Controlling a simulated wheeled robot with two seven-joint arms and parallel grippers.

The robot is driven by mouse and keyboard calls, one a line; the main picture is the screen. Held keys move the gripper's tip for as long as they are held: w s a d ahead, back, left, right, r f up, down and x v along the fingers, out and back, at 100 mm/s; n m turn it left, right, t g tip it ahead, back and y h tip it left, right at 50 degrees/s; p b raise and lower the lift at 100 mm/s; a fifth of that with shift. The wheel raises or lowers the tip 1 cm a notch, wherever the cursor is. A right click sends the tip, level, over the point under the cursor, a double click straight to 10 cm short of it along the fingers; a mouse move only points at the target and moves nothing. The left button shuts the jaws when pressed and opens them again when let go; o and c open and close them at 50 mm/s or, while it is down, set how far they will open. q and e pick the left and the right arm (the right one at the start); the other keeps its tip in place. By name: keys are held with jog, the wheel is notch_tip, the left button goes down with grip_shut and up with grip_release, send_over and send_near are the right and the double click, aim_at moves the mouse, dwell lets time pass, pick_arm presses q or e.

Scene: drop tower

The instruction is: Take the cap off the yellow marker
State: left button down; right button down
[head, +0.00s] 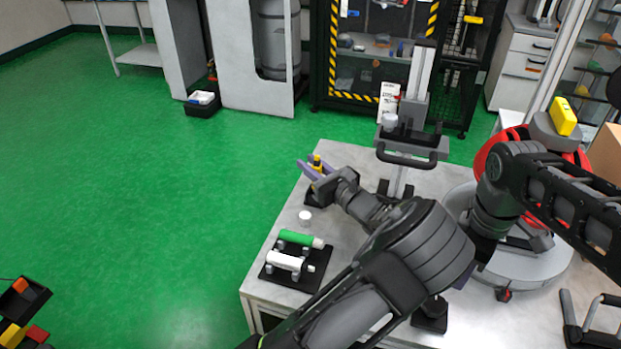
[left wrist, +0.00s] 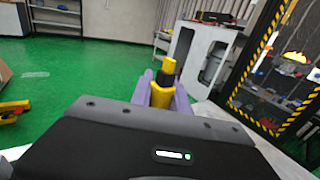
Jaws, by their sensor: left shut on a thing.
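The yellow marker (head: 317,159) stands roughly upright at the table's far left corner, over a small dark base. It has a yellow top, a dark band and a wider yellow lower part. My left gripper (head: 316,169) has its purple fingers shut on the marker. In the left wrist view the marker (left wrist: 164,92) stands between the purple fingers, its top above them. I cannot tell where the cap's edge lies. My right gripper (head: 466,277) is mostly hidden behind my left arm; only a bit of purple finger shows.
A black rack (head: 303,279) holds a green marker (head: 297,238) and a white one (head: 284,261). A small white round piece (head: 305,215) lies on the table (head: 257,283). A grey tower (head: 411,100) stands behind my left arm. Green floor lies open to the left.

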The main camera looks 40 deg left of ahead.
pick_arm(q)
jog(key=shift+f, duration=1.85)
pick_arm(e)
jog(key=shift+f, duration=0.1)
pick_arm(q)
jog(key=shift+f, duration=0.25)
pick_arm(e)
jog(key=shift+f, duration=0.15)
pick_arm(q)
jog(key=c, duration=1.3)
grip_release()
jog(key=shift+r, duration=0.1)
jog(key=shift+o, duration=0.2)
jog(key=shift+d+r, duration=0.1)
jog(key=shift+r, duration=0.05)
pick_arm(e)
jog(key=shift+r, duration=0.2)
